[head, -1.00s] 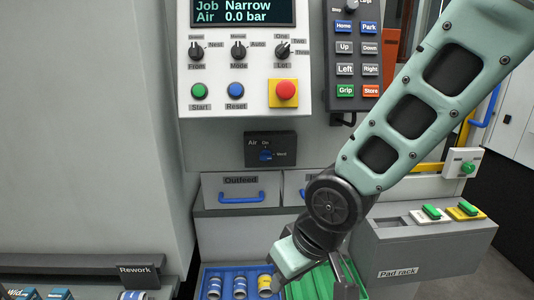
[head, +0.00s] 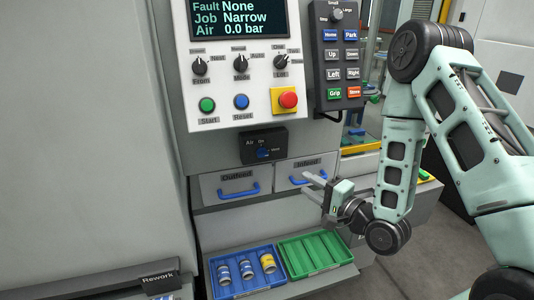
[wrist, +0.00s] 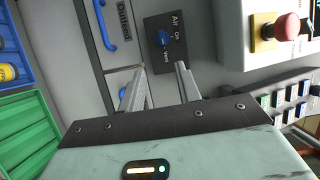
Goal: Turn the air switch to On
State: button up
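The air switch is a small blue knob (head: 263,153) on a dark plate (head: 278,143) marked Air, On and Vent, below the control panel. The knob also shows in the wrist view (wrist: 163,39), where it seems to point toward Vent. The display (head: 238,18) reads Air 0.0 bar. My gripper (head: 309,185) is in front of the Infeed drawer, below and right of the switch, and apart from it. In the wrist view its two fingers (wrist: 160,76) are spread with nothing between them, and the knob lies beyond their tips.
The Outfeed drawer (head: 257,187) and Infeed drawer (head: 290,170) have protruding blue handles. Above are a red stop button (head: 288,100) and a dark keypad (head: 318,70). Below are a blue tray (head: 244,291) with several cans and an empty green tray (head: 318,267).

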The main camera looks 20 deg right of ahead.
aim_at(265, 156)
jog(key=x, duration=0.5)
jog(key=p+x, duration=0.1)
jog(key=x, duration=1)
jog(key=shift+w+d+r+p, duration=0.2)
jog(key=shift+r+p, duration=0.1)
jog(key=shift+p, duration=0.1)
jog(key=shift+w+a+f, duration=0.15)
jog(key=shift+w+a, duration=0.05)
jog(key=shift+w, duration=0.25)
grip_shut()
